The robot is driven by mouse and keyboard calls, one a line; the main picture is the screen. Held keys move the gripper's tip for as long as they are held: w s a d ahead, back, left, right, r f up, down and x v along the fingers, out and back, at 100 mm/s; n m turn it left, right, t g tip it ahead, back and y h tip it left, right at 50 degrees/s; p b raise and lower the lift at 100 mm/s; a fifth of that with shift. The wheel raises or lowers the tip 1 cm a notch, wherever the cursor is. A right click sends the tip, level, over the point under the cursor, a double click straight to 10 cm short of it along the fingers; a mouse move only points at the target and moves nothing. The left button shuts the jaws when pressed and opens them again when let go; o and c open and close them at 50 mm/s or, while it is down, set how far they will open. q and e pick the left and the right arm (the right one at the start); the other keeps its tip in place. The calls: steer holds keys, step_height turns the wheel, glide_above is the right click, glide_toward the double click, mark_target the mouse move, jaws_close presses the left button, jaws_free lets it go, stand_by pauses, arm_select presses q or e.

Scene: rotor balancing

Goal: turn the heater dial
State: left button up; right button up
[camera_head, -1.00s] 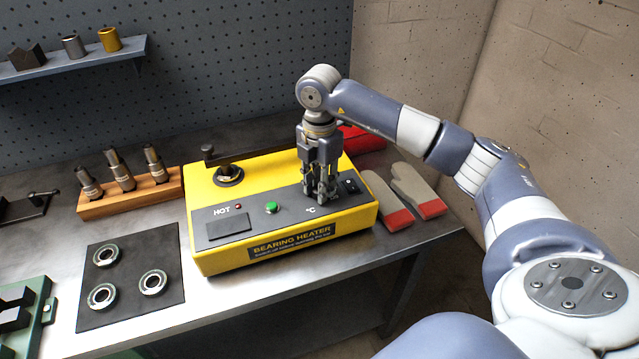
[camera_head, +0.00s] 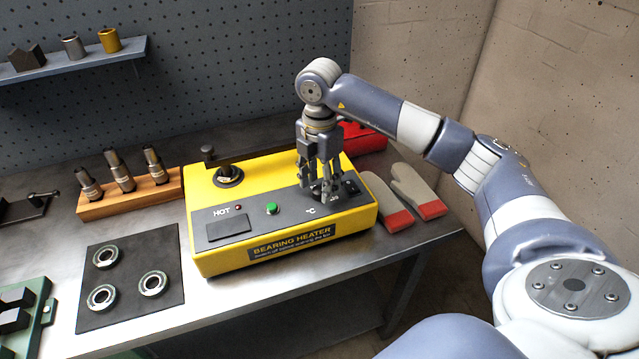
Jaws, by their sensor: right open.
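The yellow bearing heater (camera_head: 225,255) stands on the steel bench, its dark control panel facing up. The heater dial (camera_head: 316,187) is a small dark knob at the right part of the panel, above the °C mark, mostly hidden by my fingers. My right gripper (camera_head: 317,195) points down over the dial, its fingers spread on either side of it. I cannot tell whether the fingers touch the dial. My left gripper is not in view.
A green button (camera_head: 272,209) and a red lamp (camera_head: 238,207) are left of the dial. A black switch (camera_head: 351,187) is close on its right. Grey and red gloves (camera_head: 412,190) lie right of the heater. Bearings lie on a dark mat (camera_head: 125,315) at left.

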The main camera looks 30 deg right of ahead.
mark_target(320, 189)
step_height(320, 189, up, 11)
stand_by(0.3)
stand_by(0.5)
